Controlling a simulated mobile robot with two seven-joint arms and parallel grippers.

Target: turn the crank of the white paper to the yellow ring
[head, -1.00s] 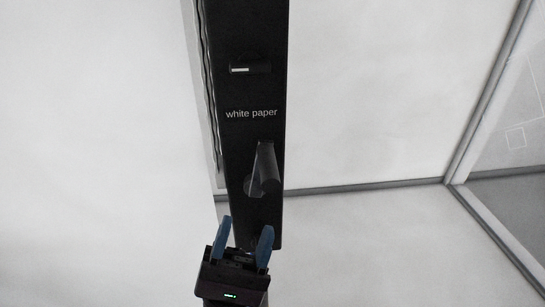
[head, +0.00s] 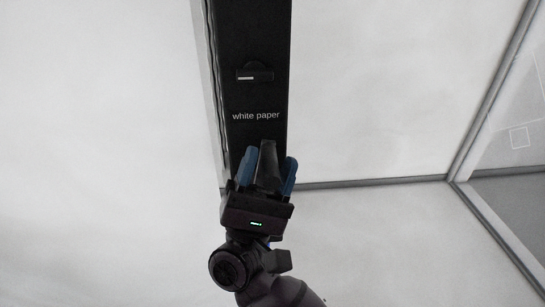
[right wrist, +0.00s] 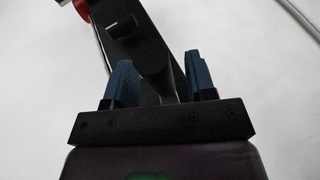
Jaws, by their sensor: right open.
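A tall black panel (head: 257,40) bears the label "white paper" (head: 256,115). Below the label is a dark crank (head: 267,158), whose end also shows in the right wrist view (right wrist: 153,58). My right gripper (head: 269,172) is open, with one blue finger on each side of the crank; I cannot tell whether either finger touches it. The fingers also show in the right wrist view (right wrist: 162,80). The lower part of the crank is hidden by the gripper. I see no yellow ring. My left gripper is not in view.
A small dark knob with a white mark (head: 254,75) sits above the label. A red part (right wrist: 81,9) shows at the top of the right wrist view. Pale walls and a grey-framed glass panel (head: 520,140) lie to the right. The space left of the panel is clear.

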